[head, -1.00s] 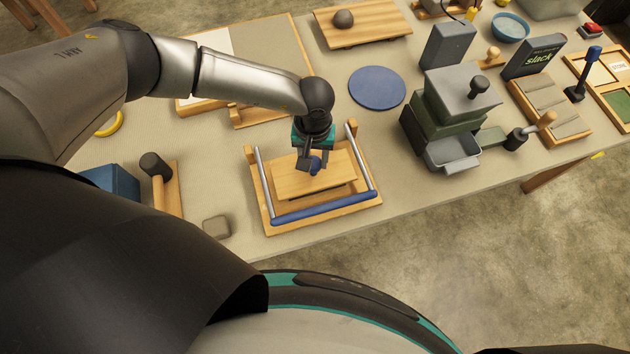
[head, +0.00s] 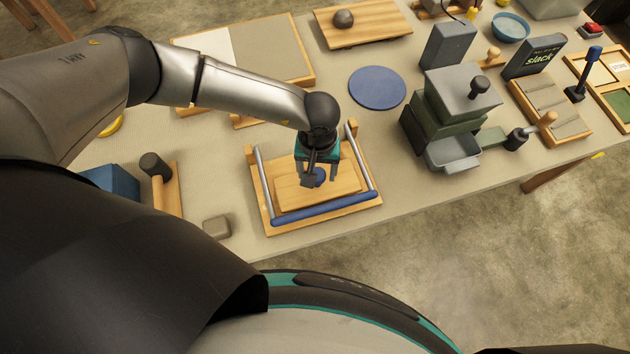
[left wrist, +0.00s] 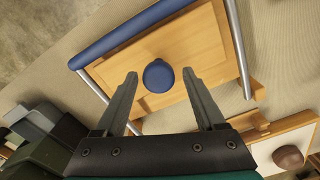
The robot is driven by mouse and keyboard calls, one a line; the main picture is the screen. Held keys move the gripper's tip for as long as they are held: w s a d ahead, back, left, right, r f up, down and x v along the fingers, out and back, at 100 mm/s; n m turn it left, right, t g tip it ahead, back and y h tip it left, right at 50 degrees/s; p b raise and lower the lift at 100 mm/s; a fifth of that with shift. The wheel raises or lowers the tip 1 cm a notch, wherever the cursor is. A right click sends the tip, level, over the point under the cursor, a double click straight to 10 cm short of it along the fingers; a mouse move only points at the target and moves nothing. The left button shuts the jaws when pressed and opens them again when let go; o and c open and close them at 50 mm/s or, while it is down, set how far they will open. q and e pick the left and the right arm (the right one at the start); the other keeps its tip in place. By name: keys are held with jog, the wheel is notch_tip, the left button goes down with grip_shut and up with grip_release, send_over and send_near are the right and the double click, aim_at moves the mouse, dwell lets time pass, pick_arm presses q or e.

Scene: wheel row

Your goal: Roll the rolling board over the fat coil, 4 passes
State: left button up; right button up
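The rolling board (head: 340,192) is a flat wooden board with a blue round knob (head: 320,176). It lies inside a wooden frame with two metal side rails and a blue front bar (head: 325,208). My left gripper (head: 316,180) is over the board at the knob. In the left wrist view the blue knob (left wrist: 158,76) sits between the spread fingertips (left wrist: 159,73), with a gap on each side. The wooden board shows there too (left wrist: 190,50). I cannot see the fat coil; whatever is under the board is hidden. My right gripper is not in view.
A grey-brown block (head: 216,228) lies left of the frame, near the table edge. A mallet-like tool (head: 157,168) and a blue box (head: 112,182) are further left. A green-grey machine (head: 450,115) stands to the right; a blue disc (head: 377,87) lies behind.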

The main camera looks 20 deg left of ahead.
pick_arm(q)
jog(key=shift+r, duration=0.15)
jog(key=shift+w+r+p, duration=0.1)
jog(key=shift+r+p, duration=2.6)
jog(key=shift+r, duration=0.75)
